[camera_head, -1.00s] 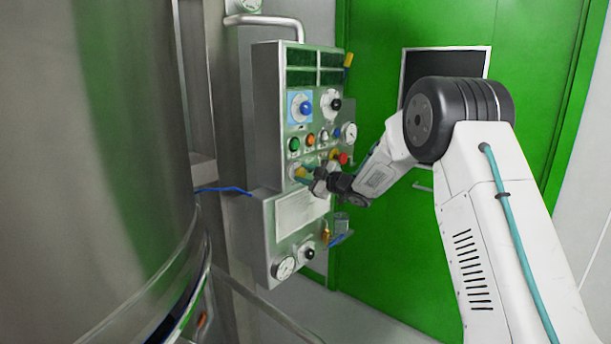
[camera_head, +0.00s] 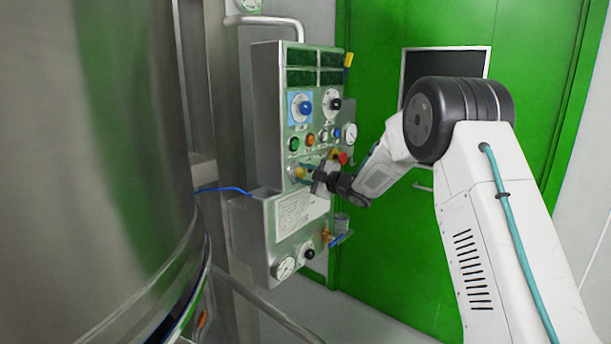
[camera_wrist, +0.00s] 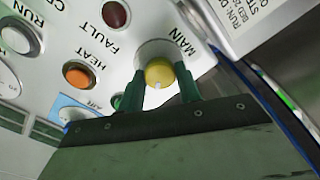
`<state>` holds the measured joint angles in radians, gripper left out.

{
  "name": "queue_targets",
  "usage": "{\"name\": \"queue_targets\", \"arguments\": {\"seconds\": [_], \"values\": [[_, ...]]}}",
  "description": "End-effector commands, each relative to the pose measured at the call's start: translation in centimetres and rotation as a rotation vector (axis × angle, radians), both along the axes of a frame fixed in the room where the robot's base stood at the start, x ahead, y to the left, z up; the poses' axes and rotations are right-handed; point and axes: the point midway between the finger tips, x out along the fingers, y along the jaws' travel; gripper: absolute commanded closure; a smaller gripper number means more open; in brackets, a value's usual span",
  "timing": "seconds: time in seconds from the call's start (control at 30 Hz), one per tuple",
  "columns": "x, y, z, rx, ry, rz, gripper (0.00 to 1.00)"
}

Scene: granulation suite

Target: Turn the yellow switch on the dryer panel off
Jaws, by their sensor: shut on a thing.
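The dryer panel (camera_head: 298,208) stands left of centre in the head view. The yellow switch (camera_wrist: 158,72) is a round knob beside the word MAIN in the wrist view, with a small pale mark near its lower edge. Where the fingers touch the knob is partly hidden.
An orange button (camera_wrist: 78,75) marked HEAT and a dark red lamp (camera_wrist: 116,14) marked FAULT are close by. A blue knob (camera_head: 305,107) and a red button (camera_head: 342,158) are also on the panel. A large steel vessel (camera_head: 90,170) fills the left; a green door (camera_head: 385,265) is behind.

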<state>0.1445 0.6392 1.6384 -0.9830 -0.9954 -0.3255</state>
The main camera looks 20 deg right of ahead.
Motion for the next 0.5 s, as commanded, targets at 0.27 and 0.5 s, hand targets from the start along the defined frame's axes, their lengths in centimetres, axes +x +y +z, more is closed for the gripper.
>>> {"name": "queue_targets", "arguments": {"seconds": [0.27,0.5], "values": [[-0.02,0.02,-0.08,0.0,0.002,0.0,0.44],[-0.66,-0.52,-0.06,0.001,0.002,0.0,0.44]]}}
